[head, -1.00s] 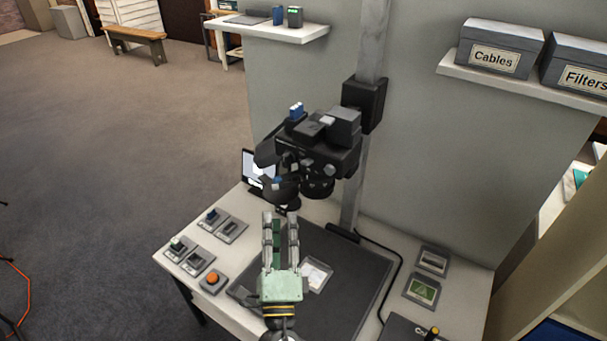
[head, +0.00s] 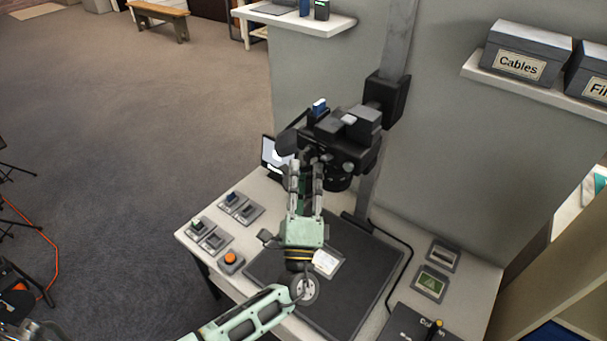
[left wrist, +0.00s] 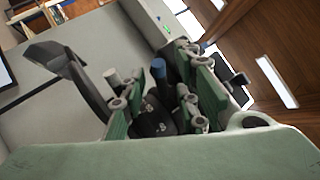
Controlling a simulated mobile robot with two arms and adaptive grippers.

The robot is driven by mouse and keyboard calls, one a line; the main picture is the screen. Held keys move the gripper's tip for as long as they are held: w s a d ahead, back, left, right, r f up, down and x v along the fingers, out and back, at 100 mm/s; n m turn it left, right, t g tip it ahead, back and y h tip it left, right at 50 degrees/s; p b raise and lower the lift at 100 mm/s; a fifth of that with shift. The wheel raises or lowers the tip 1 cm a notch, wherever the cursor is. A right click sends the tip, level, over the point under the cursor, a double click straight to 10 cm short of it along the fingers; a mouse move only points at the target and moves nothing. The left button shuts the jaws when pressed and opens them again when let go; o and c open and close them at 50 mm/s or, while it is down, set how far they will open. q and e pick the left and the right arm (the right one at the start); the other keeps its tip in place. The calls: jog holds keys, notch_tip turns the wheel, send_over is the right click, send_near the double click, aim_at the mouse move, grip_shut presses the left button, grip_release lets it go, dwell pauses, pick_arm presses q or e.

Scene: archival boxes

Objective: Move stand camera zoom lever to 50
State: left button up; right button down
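The black stand camera (head: 345,142) hangs on a grey upright column above the table. My left gripper (head: 305,168) is just below and in front of it, fingers pointing up at its near side. The fingers are apart, with a gap between them. In the left wrist view my gripper (left wrist: 160,108) straddles a dark part of the camera. A blue-tipped lever (left wrist: 158,70) stands between the fingers, and a pale-tipped knob (left wrist: 111,78) shows by the left finger. I cannot tell whether either finger touches them. No scale marks are readable. My right gripper is not in view.
A white table (head: 471,281) carries a dark mat (head: 371,272), small switch panels and an orange button (head: 230,258). A shelf with a Cables box (head: 524,62) is at upper right. Open floor lies left.

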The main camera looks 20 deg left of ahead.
pick_arm(q)
jog(key=shift+c, duration=0.4)
grip_shut()
jog(key=shift+s+d+f+n+g+y+b, duration=0.1)
jog(key=shift+s+d+n+g+y+b, duration=0.25)
jog(key=shift+d+n+g+y+b, duration=1.05)
jog(key=shift+s+a+n+g+y+b, duration=0.1)
jog(key=shift+s+n+g+y+b, duration=0.4)
jog(key=shift+y+b, duration=2.05)
jog(key=shift+s+d+f+n+g+y+b, duration=0.15)
jog(key=shift+d+n+g+y+b, duration=0.85)
jog(key=shift+b, duration=1.4)
jog(key=shift+s+a+r+y, duration=0.15)
jog(key=shift+a+y, duration=0.1)
jog(key=shift+y, duration=0.2)
